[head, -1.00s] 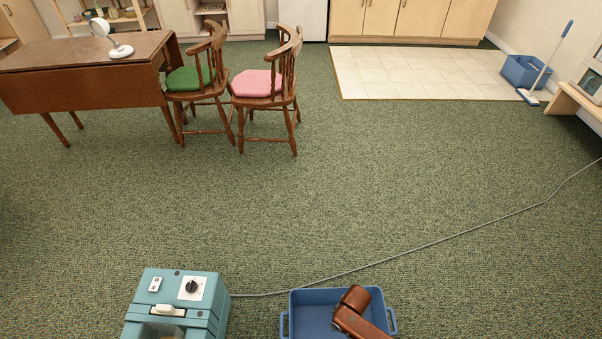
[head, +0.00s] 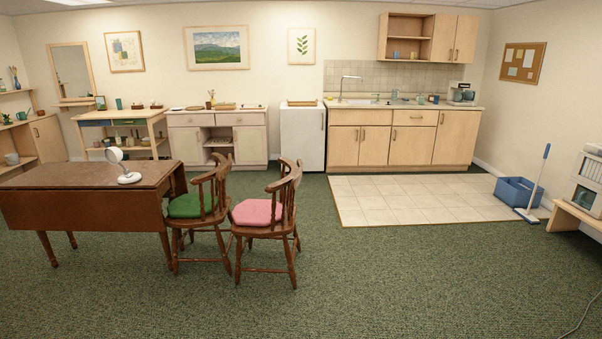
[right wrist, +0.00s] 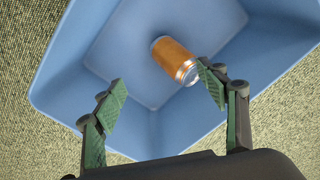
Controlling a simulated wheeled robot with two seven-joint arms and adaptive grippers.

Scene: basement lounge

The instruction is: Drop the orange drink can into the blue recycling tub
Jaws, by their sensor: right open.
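The blue recycling tub (right wrist: 112,45) fills most of the right wrist view, seen from above. The orange drink can (right wrist: 173,58) with silver ends is inside the tub's outline, lying at a slant; I cannot tell whether it rests on the tub floor. My right gripper (right wrist: 162,85) is open above the tub, its fingers apart. Its right fingertip overlaps the can's lower right edge in the picture, and the can is not gripped. The head view now shows neither the near tub nor either gripper.
In the head view, a drop-leaf table (head: 85,205) and two chairs, one with a green seat (head: 192,205) and one with a pink seat (head: 257,212), stand at left. Another blue container (head: 514,190) and a mop (head: 538,180) stand by the right wall.

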